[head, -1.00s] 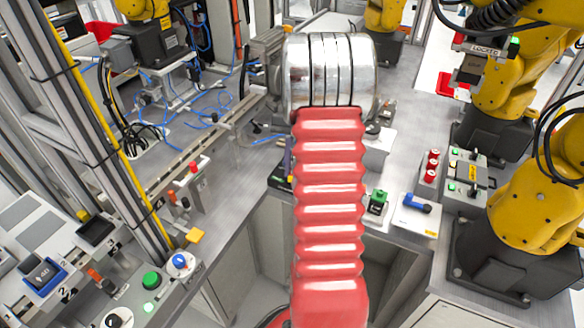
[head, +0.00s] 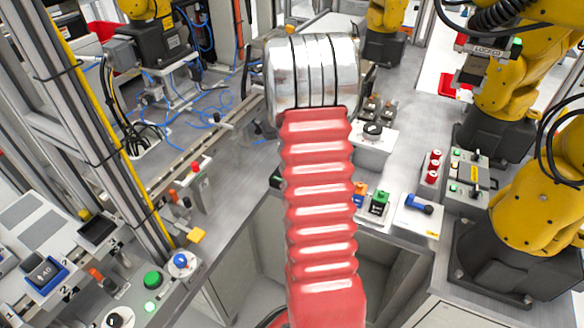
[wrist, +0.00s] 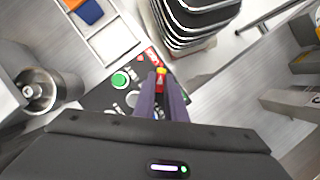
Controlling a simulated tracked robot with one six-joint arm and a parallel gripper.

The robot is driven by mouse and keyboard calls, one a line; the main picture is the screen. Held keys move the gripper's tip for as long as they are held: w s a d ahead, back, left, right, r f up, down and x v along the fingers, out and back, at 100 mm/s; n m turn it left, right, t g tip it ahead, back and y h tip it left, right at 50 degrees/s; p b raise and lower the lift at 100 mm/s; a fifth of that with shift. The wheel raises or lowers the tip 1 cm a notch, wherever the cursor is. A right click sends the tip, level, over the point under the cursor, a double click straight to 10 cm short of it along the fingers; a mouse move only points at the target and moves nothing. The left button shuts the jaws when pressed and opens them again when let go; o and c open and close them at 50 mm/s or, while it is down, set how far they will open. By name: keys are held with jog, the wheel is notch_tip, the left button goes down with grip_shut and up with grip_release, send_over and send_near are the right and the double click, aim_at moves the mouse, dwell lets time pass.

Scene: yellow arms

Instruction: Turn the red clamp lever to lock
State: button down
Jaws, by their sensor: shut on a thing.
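In the wrist view my gripper (wrist: 161,90) has its two purple fingers close together over a dark panel. A small red piece with a yellow tip, which looks like the red clamp lever (wrist: 161,80), shows between the fingertips. The fingers are shut on it. Its pivot and most of its length are hidden by the fingers, so its angle cannot be told. In the head view my red ribbed arm hides the gripper and the lever.
The dark panel carries a green button (wrist: 120,80) and white round parts, close to the fingers. A metal cylinder (wrist: 40,92) stands at left in the wrist view. In the head view a blue lever (head: 419,204) and a green switch (head: 379,203) are right of my arm.

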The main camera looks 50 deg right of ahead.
jog(key=shift+d, duration=0.1)
jog(key=c, duration=1.8)
grip_release()
jog(key=v, duration=1.3)
jog(key=shift+r, duration=0.3)
jog(key=shift+w, duration=0.15)
